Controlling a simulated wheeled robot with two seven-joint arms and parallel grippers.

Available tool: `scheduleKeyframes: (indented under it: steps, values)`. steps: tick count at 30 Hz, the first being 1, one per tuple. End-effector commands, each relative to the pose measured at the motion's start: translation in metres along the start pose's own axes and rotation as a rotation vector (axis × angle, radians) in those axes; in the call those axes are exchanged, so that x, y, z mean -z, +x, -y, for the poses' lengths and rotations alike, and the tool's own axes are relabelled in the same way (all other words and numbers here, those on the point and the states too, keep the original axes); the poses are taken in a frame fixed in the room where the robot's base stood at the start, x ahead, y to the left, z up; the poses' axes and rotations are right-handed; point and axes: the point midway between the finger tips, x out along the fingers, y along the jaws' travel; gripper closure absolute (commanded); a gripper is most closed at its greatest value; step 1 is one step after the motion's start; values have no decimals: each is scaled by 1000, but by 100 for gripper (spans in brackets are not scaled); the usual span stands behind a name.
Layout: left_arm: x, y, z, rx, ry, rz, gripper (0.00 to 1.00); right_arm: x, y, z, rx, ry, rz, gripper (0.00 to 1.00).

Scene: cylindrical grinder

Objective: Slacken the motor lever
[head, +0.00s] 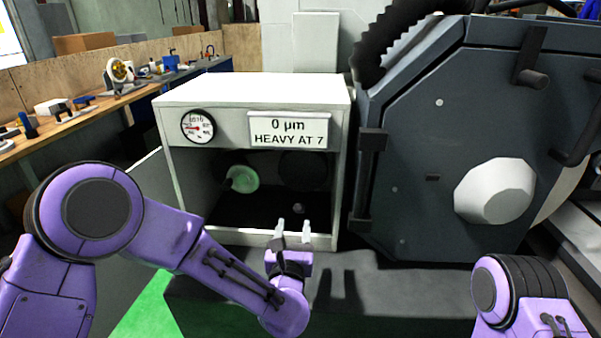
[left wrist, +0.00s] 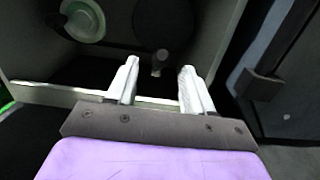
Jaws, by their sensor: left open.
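The open-fronted white cabinet (head: 185,170) holds a pale green wheel (head: 242,179) and a dark round wheel (head: 303,171). Low inside, below the dark wheel, is a small grey knob-ended part (head: 298,208), which may be the motor lever. It also shows in the left wrist view (left wrist: 160,56), between and beyond the fingertips. My left gripper (head: 293,228) is open and empty at the cabinet's front lower edge, pointing inward; its two pale fingers (left wrist: 159,72) stand apart, not touching the knob. The cabinet's interior is dark. My right gripper is out of view.
The cabinet's face bears a dial (head: 198,126) and a sign (head: 289,131) reading "0 µm HEAVY AT 7". Its side walls and bottom lip bound the opening. A large dark machine housing (head: 440,120) stands close on the right. A workbench (head: 100,105) with tools runs along the left.

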Motion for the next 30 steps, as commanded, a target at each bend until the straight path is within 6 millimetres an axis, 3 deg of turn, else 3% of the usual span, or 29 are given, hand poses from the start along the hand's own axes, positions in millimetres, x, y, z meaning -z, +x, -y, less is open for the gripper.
scheduleKeyframes:
  steps: [1, 5, 12, 18, 29, 30]
  values:
    - [14, -4, 1, 5, -4, -43, 48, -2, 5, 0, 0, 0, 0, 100]
    - [18, 6, 5, 16, -20, -64, 48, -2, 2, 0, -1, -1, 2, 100]
    - [19, 59, 9, 21, -19, -61, 48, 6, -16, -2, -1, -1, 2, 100]
    - [22, 93, 8, 18, -19, -60, 48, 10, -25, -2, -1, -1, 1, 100]
    - [25, 102, 7, 18, -18, -60, 48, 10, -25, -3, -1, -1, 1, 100]
    - [25, 102, 7, 18, -18, -60, 62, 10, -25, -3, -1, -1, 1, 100]
